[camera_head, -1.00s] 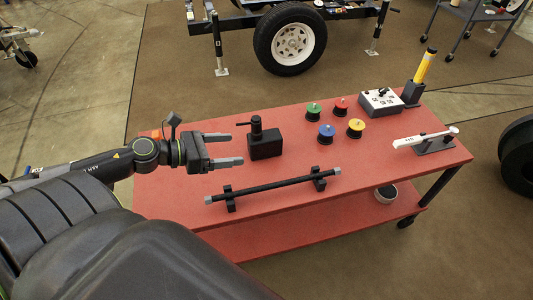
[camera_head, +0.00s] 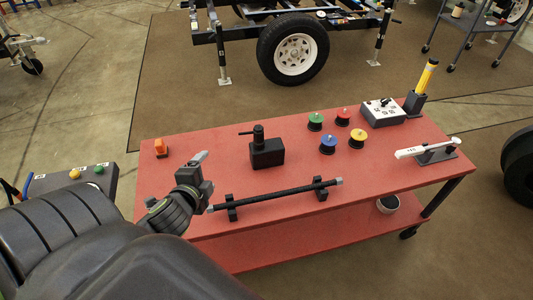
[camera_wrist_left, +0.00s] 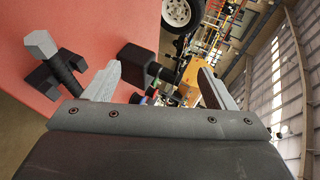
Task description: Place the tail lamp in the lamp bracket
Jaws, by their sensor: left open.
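A small orange block-shaped piece (camera_head: 161,148), which looks like the tail lamp, sits on the red table (camera_head: 215,145) near its left end. I cannot pick out the lamp bracket for certain in these views. My left gripper (camera_head: 202,158) is over the table's left part, to the right of and nearer than the orange piece. It is turned nearly edge-on in the head view. In the left wrist view its two fingers (camera_wrist_left: 160,85) are wide apart with nothing held between them. My right gripper is in neither view.
A black bar (camera_head: 275,193) lies on two stands just right of my gripper. A black block with a handle (camera_head: 266,152) stands beyond. Several coloured spools (camera_head: 328,145), a white control box (camera_head: 380,111) and a yellow torch (camera_head: 426,76) are farther right.

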